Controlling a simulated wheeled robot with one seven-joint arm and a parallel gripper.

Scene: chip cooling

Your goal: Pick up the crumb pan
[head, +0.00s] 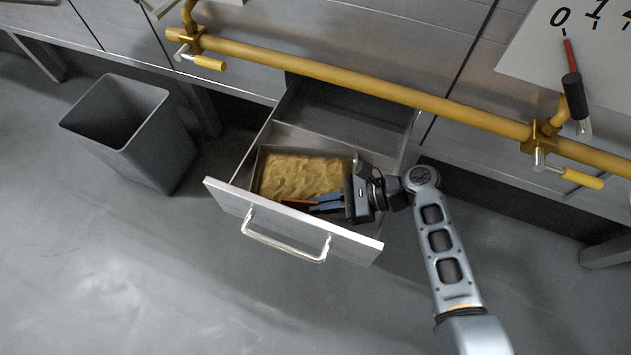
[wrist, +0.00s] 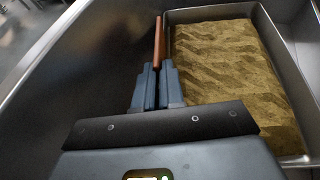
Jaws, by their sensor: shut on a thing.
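The crumb pan (head: 257,178) is a shallow metal pan filled with tan crumbs, inside the open drawer. In the wrist view the pan (wrist: 184,15) lies at the right, with ridged crumbs in it. My gripper (head: 312,204) reaches into the drawer from the right, near the pan's front edge. In the wrist view my gripper (wrist: 157,68) is shut on an orange-brown strip, the pan's handle (wrist: 158,42), which stands along the pan's left side. I cannot tell whether the pan is raised off the drawer floor.
The drawer (head: 290,222) is pulled out, with a bar handle on its front. A yellow rail (head: 350,85) runs above it. A grey bin (head: 135,130) stands on the floor at left. A dial with a red pointer (head: 571,70) is at upper right. Open floor lies in front.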

